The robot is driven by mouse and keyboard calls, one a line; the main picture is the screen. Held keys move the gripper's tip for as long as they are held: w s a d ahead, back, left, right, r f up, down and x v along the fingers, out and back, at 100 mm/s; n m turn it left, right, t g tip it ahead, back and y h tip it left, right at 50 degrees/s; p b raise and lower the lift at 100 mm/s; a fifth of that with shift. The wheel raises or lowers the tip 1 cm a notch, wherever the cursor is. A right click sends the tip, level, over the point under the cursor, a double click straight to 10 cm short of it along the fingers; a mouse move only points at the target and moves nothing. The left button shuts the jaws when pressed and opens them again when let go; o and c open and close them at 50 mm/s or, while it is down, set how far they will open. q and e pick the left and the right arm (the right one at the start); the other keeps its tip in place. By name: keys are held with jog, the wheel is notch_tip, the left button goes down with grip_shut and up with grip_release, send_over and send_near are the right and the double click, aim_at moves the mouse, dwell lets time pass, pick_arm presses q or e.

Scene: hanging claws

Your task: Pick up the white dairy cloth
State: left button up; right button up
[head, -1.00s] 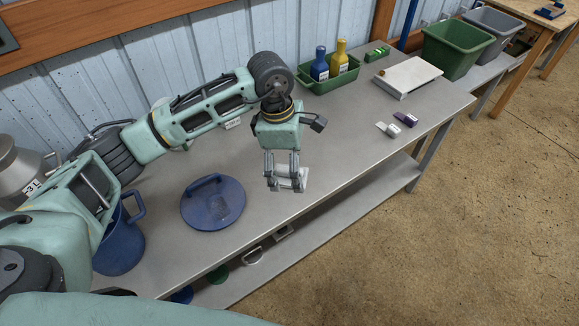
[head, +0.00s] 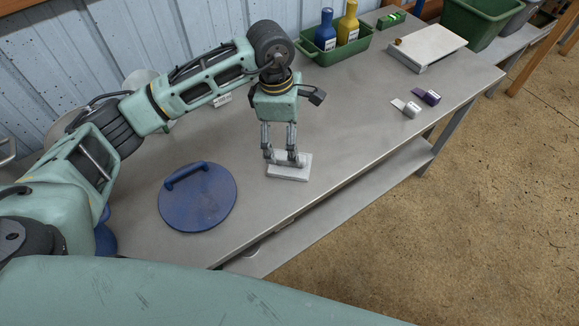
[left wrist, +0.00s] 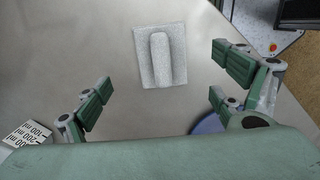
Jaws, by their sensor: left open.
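The white dairy cloth (head: 289,172) lies flat on the grey metal table, near its front edge. In the left wrist view the cloth (left wrist: 174,65) is a pale textured rectangle with a raised rounded ridge along its middle. My left gripper (head: 282,158) points down just above the cloth and hides part of its far side in the head view. In the left wrist view the left gripper (left wrist: 165,85) is open, its fingers wide apart with nothing between them. The cloth lies ahead of the fingers there. My right gripper is not in view.
A blue lid (head: 198,205) with a handle lies left of the cloth on the table (head: 350,130). A green tray (head: 326,56) with blue and yellow bottles stands at the back. A white board (head: 427,47) and two small items (head: 406,107) are to the right.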

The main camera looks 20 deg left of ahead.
pick_arm(q)
jog(key=shift+f, duration=0.45)
notch_tip(320, 180, down, 2)
jog(key=shift+d+f+p, duration=0.15)
jog(key=shift+f+p, duration=0.05)
jog(key=shift+p, duration=0.2)
notch_tip(320, 180, down, 4)
jog(key=shift+s+d+r+p, duration=0.1)
jog(key=shift+r+p, duration=0.05)
jog(key=shift+p, duration=0.3)
jog(key=shift+f, duration=0.6)
jog(key=c, duration=1.2)
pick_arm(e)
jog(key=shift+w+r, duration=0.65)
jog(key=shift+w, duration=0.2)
